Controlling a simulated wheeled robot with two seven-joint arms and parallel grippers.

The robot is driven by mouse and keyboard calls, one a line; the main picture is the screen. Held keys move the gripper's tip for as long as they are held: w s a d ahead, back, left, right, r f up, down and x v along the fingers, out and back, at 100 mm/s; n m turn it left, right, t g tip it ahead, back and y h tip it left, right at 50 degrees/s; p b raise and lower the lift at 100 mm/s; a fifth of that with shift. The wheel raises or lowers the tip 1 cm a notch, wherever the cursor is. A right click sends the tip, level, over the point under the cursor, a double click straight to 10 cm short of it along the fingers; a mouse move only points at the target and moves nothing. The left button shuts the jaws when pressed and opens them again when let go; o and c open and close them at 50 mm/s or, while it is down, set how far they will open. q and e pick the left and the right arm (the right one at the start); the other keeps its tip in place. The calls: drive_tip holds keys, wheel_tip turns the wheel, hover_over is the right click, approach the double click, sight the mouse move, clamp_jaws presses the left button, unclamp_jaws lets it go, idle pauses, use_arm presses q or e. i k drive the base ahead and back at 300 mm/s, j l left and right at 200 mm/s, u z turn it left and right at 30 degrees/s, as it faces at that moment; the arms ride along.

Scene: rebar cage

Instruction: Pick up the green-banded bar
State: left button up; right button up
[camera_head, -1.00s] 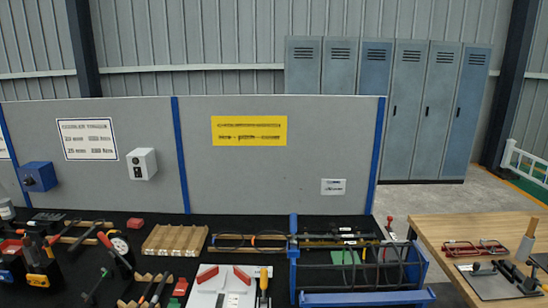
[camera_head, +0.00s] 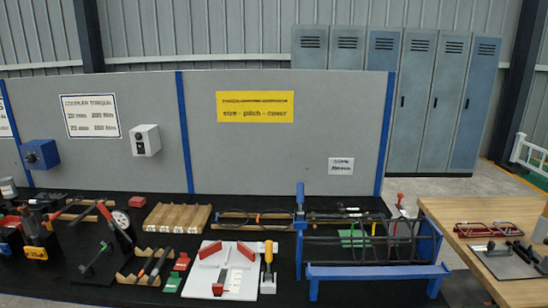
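I cannot make out a clear green band on any bar at this size. Two short dark bars lie on a small wooden rack (camera_head: 128,278) at the front left of the black bench. A dark tool with a greenish end (camera_head: 86,270) leans on a dark plate to the left of that rack. Several long dark bars (camera_head: 350,215) lie across the blue frame (camera_head: 375,272) at the right, with a green patch (camera_head: 352,238) behind them. Neither of my grippers shows in this view.
A slatted wooden rack (camera_head: 178,217) stands behind. A grey panel (camera_head: 285,150) closes the back. A wooden table (camera_head: 465,218) with red clamps (camera_head: 488,229) is at the right.

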sight(91, 264)
drive_tip(key=i+j+u, duration=0.15)
drive_tip(key=i+j, duration=0.3)
drive_tip(key=j, duration=0.35)
drive_tip(key=i+j+u, duration=0.15)
drive_tip(key=i+j, duration=0.3)
drive_tip(key=j, duration=0.25)
drive_tip(key=i+j+u, duration=0.2)
drive_tip(key=i+j, duration=0.35)
drive_tip(key=j, duration=0.15)
